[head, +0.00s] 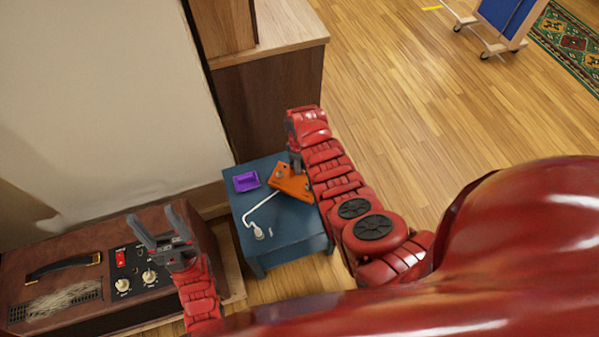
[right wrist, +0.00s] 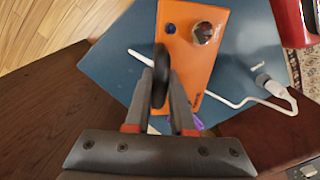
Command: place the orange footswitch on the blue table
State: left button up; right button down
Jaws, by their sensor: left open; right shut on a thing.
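The orange footswitch (head: 287,181) is over the blue table (head: 285,228), near its back right part. In the right wrist view the footswitch (right wrist: 190,62) shows a silver button and a small blue knob, above the table's blue top (right wrist: 120,55). My right gripper (head: 296,166) is shut on the footswitch, with a dark round part of it (right wrist: 160,78) between the fingers. I cannot tell whether its underside touches the table. My left gripper (head: 154,222) is open and empty, above the brown amp at the left.
A purple tray (head: 246,181) and a white cable (head: 262,209) with a plug lie on the table. The brown amp (head: 60,275) stands left of it. A wooden cabinet (head: 268,95) stands behind. Open wooden floor (head: 430,100) lies to the right.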

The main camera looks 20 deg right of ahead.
aim_at(295, 179)
jog(key=shift+f, duration=0.85)
notch_tip(295, 179, down, 3)
jog(key=shift+r+b, duration=0.1)
jog(key=shift+b, duration=1.05)
jog(key=c, duration=0.8)
grip_release()
jog(key=shift+o, duration=0.2)
jog(key=shift+r, duration=0.2)
